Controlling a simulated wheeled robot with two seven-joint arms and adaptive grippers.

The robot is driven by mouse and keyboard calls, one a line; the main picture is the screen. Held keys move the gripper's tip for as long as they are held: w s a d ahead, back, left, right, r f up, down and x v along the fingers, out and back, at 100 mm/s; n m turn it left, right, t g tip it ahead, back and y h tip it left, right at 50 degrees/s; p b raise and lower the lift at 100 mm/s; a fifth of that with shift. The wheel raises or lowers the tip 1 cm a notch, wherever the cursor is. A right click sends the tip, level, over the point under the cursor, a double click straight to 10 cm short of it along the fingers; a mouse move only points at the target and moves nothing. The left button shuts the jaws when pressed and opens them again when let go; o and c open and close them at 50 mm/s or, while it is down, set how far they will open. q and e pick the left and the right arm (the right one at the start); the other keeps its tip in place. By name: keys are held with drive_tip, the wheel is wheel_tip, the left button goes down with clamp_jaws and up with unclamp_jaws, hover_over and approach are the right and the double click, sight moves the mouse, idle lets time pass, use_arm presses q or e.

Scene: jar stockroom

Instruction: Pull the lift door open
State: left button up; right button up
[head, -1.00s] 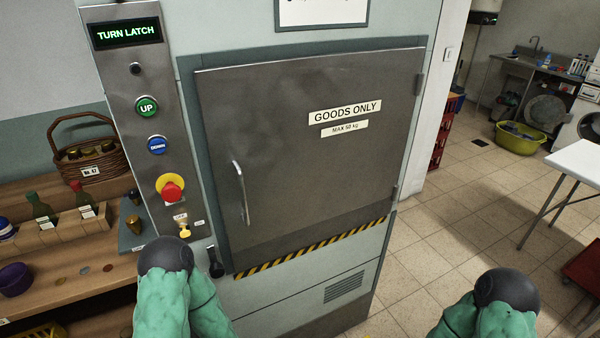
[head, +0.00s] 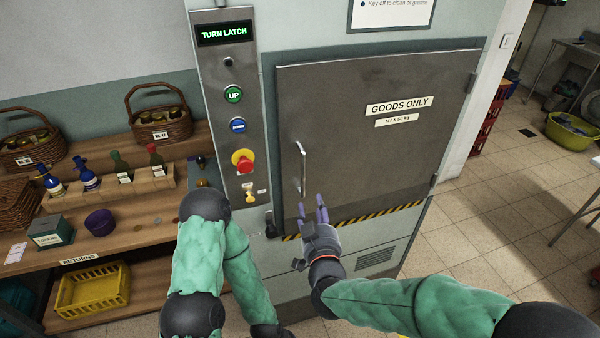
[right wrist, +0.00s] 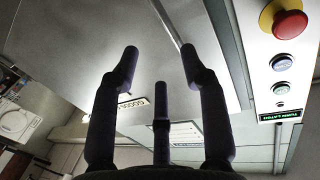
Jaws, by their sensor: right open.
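The lift door (head: 375,125) is a grey metal panel marked GOODS ONLY and looks shut in its frame. Its upright bar handle (head: 302,168) is on the door's left side. My right gripper (head: 313,210) is open and empty, with its fingers pointing up just below the handle's lower end. In the right wrist view the spread fingers (right wrist: 160,75) are in front of the door (right wrist: 160,75), and a thin slanted bar, apparently the handle, shows beyond them. A small black latch lever (head: 270,224) is left of the door's lower corner. My left arm shows, but its gripper is out of view.
The control panel (head: 228,130) left of the door has UP and DOWN buttons, a red stop button (head: 243,161) and a display reading TURN LATCH. Shelves with baskets and bottles stand at the left.

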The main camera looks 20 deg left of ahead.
drive_tip(key=shift+t, duration=0.3)
drive_tip(key=x, duration=0.3)
drive_tip(key=r+x, duration=0.1)
drive_tip(key=x, duration=0.3)
drive_tip(key=a+r+b+x, duration=0.1)
drive_tip(key=x, duration=0.2)
drive_tip(key=shift+r, duration=0.1)
clamp_jaws()
